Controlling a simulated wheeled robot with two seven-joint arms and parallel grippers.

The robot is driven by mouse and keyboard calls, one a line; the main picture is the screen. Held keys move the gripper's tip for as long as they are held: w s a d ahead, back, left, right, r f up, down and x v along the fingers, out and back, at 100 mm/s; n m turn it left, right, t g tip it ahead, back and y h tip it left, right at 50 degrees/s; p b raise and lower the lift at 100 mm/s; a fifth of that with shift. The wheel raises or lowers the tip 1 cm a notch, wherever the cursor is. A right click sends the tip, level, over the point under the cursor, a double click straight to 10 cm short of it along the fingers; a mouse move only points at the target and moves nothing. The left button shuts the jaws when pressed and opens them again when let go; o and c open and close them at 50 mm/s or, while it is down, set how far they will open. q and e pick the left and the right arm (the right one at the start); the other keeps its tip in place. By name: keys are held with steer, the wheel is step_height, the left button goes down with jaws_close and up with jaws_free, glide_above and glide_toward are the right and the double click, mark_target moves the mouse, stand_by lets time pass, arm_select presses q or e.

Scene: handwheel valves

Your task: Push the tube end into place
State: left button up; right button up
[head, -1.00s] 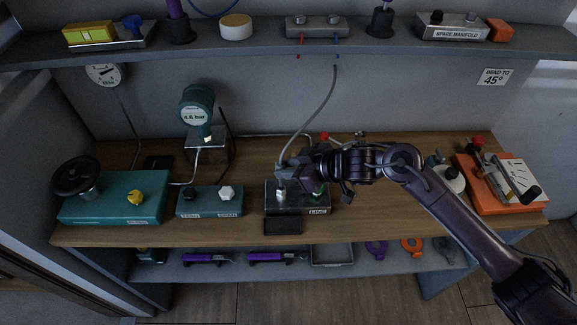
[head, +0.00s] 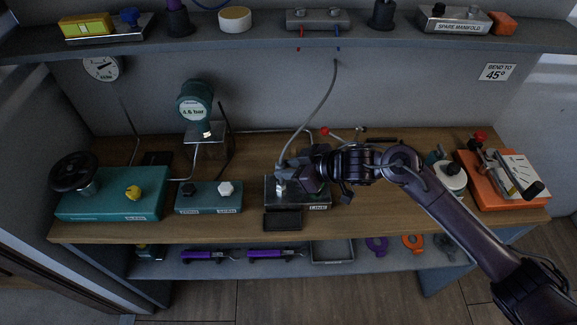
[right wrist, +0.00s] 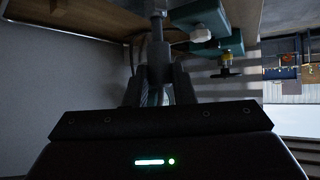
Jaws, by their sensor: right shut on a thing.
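A grey tube (head: 322,100) hangs from the shelf and curves down to my right gripper (head: 283,174) above the bench. That gripper is shut on the tube's end, just above the left part of a dark metal block labelled LINE (head: 318,207). A small silver fitting (head: 281,188) shows between the gripper and the block. Whether the tube end is fully seated on it cannot be told. In the right wrist view the fingers (right wrist: 158,78) close around a grey upright piece. My left gripper is out of view.
A teal box with two knobs (head: 209,198) stands left of the block, and a teal box with a black handwheel (head: 112,195) farther left. A dark pad (head: 283,221) lies in front. An orange-based device (head: 497,185) stands at right. The shelf (head: 250,43) overhangs the back.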

steer(key=shift+f, duration=0.3)
steer(key=o, duration=1)
steer(key=shift+o, duration=0.2)
steer(key=shift+r, duration=0.1)
steer(key=shift+s+d+r, duration=0.15)
steer(key=shift+d, duration=0.2)
steer(key=b+v, duration=0.2)
steer(key=v, duration=0.5)
